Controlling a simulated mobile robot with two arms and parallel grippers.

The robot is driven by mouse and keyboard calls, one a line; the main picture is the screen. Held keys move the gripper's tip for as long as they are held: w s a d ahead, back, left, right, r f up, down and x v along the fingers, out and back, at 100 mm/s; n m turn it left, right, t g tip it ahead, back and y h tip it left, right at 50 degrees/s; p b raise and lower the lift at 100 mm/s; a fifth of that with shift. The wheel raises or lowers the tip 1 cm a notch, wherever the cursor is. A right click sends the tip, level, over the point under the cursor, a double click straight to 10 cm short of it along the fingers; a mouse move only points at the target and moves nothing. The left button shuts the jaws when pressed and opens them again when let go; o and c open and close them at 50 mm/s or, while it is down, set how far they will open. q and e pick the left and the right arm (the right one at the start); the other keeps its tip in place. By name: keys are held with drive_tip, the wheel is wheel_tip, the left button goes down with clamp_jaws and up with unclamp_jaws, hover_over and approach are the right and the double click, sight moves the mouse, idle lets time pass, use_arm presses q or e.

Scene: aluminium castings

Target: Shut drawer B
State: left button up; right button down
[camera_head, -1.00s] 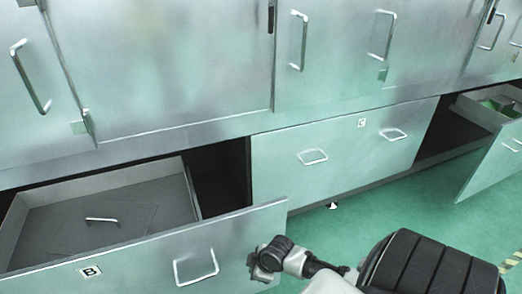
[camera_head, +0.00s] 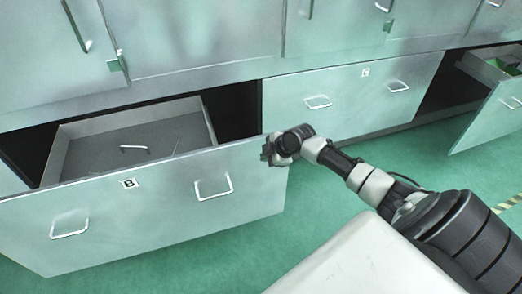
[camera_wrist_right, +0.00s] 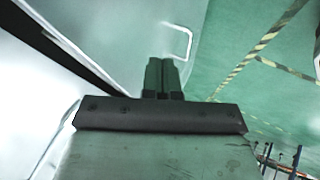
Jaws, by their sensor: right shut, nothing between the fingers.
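Drawer B (camera_head: 150,220) is pulled out at the lower left of the head view, its front bearing the label B (camera_head: 129,183) and two wire handles, one at left (camera_head: 70,230) and one at right (camera_head: 213,190). Its grey tray holds a thin flat sheet and a small pale bar (camera_head: 134,149). My right gripper (camera_head: 268,152) is at the top right corner of the drawer's front. I cannot tell whether it touches. In the right wrist view the gripper's fingers (camera_wrist_right: 162,76) are together and empty. My left gripper is out of view.
Drawer C (camera_head: 350,100), to the right, is flush with the cabinet. Another drawer (camera_head: 490,115) stands open at the far right. Steel cabinet doors with handles rise above. The green floor (camera_head: 330,180) in front is clear; yellow-black striped tape (camera_head: 507,203) shows at right.

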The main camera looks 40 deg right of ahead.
sight(254, 154)
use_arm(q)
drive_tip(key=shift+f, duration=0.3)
use_arm(e)
drive_tip(key=shift+w+d+f, duration=0.15)
drive_tip(key=shift+w+f, duration=0.1)
drive_tip(key=shift+w, duration=0.55)
drive_tip(key=shift+w+d+f, duration=0.15)
drive_tip(key=shift+w+f, duration=0.05)
drive_tip(key=shift+w, duration=0.55)
drive_tip(key=shift+w+d+f, duration=0.15)
drive_tip(key=shift+w+f, duration=0.1)
drive_tip(key=shift+w, duration=0.55)
